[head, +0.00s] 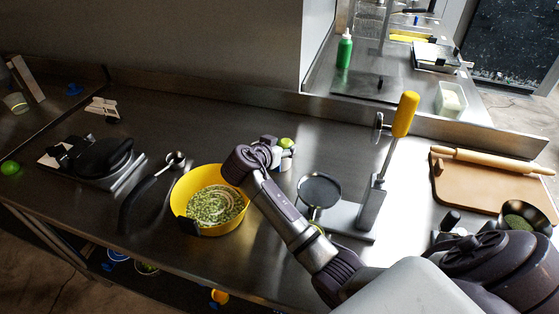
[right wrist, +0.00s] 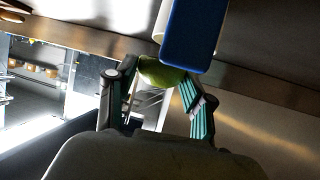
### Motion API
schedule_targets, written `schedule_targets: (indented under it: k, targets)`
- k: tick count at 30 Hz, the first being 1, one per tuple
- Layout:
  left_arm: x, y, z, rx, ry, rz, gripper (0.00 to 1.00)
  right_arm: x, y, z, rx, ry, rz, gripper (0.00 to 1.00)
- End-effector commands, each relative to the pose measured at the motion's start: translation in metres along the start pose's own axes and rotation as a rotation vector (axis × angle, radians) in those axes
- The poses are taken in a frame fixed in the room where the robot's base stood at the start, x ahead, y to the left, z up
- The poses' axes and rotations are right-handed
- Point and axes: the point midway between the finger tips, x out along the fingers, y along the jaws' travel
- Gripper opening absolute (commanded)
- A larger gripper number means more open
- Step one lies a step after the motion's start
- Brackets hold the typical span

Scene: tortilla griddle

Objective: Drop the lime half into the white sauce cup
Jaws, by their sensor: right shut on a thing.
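The green lime half (head: 287,142) is at the tip of my right gripper (head: 276,150), above the middle of the counter. In the right wrist view the lime half (right wrist: 160,73) sits between the two fingers of the right gripper (right wrist: 163,88), which is shut on it. A small whitish patch shows just below the lime in the head view; I cannot tell whether it is the white sauce cup or part of the gripper. My left gripper is not in view.
A yellow bowl (head: 182,204) of chopped greens stands left of my right forearm. A small black pan (head: 320,190) and a yellow-handled press (head: 372,205) stand to the right. A blue block-like thing (right wrist: 195,35) is close to the lime in the right wrist view.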

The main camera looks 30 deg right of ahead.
Motion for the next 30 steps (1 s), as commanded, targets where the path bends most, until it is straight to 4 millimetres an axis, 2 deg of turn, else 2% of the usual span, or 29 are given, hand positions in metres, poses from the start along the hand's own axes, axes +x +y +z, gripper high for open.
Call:
schedule_targets:
  k: [1,6,17,22,30]
  targets:
    - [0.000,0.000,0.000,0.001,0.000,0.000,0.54,0.000,0.000,0.000,0.000,0.000,0.000,0.54]
    - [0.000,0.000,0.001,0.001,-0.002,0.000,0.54,0.000,0.000,0.000,0.000,0.000,0.000,0.82]
    - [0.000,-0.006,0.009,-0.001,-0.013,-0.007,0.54,-0.003,0.000,0.000,0.000,-0.001,-0.001,0.82]
    - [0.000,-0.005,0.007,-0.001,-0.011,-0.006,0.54,-0.025,-0.001,0.001,0.001,-0.003,-0.003,0.82]
    - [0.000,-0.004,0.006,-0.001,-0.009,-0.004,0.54,-0.084,-0.001,0.001,0.002,-0.004,-0.004,0.82]
